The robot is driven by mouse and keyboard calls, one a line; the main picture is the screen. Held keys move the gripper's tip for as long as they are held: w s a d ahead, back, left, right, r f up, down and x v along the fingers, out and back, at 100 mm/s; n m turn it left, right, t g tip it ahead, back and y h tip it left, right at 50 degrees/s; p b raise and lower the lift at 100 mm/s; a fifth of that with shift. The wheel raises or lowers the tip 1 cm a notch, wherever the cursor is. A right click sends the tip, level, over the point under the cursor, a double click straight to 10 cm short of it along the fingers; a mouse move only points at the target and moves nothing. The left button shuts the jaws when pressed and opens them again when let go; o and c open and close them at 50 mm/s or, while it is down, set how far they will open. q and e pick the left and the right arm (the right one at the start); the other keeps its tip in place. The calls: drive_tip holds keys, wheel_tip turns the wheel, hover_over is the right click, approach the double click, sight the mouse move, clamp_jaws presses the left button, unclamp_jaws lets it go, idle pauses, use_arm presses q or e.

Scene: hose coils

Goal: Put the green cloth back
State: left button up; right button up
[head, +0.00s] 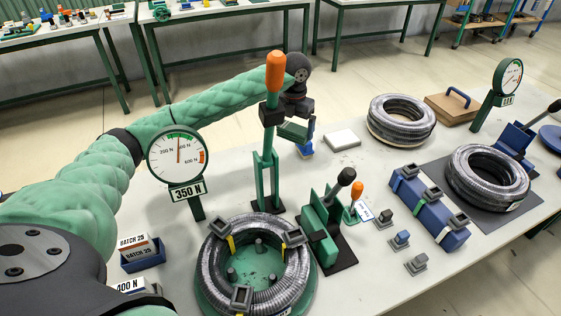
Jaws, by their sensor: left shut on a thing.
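My left gripper (301,122) is at the top middle of the head view, just right of the green post with the orange handle. It is shut on a small dark green piece (292,132), which looks like the green cloth. The cloth is partly hidden by the gripper and post. A small blue thing (306,142) shows right beside and below the cloth; I cannot tell whether it touches the table. My right gripper is not in view.
A green post with an orange handle (275,72) stands close to my left gripper. A white block (342,139) lies right of it. A hose coil (213,262) on a green fixture is in front. More coils (401,118) and a blue clamp block (428,205) are right.

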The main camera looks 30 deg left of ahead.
use_arm(q)
drive_tip(key=a+f+n, duration=0.3)
drive_tip(key=f+n, duration=0.1)
drive_tip(key=f, duration=0.1)
drive_tip(key=a+f+n, duration=0.2)
drive_tip(key=shift+w+a+f+p, duration=0.1)
drive_tip(key=shift+a+f+p, duration=0.15)
drive_tip(key=shift+a+p, duration=0.15)
drive_tip(key=shift+d+f+p, duration=0.1)
drive_tip(key=shift+f+p, duration=0.55)
drive_tip(key=shift+f, duration=1.55)
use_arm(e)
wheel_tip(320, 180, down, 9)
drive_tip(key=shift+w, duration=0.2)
use_arm(q)
drive_tip(key=shift+f, duration=0.1)
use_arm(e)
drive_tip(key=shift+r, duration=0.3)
use_arm(q)
drive_tip(key=o, duration=0.5)
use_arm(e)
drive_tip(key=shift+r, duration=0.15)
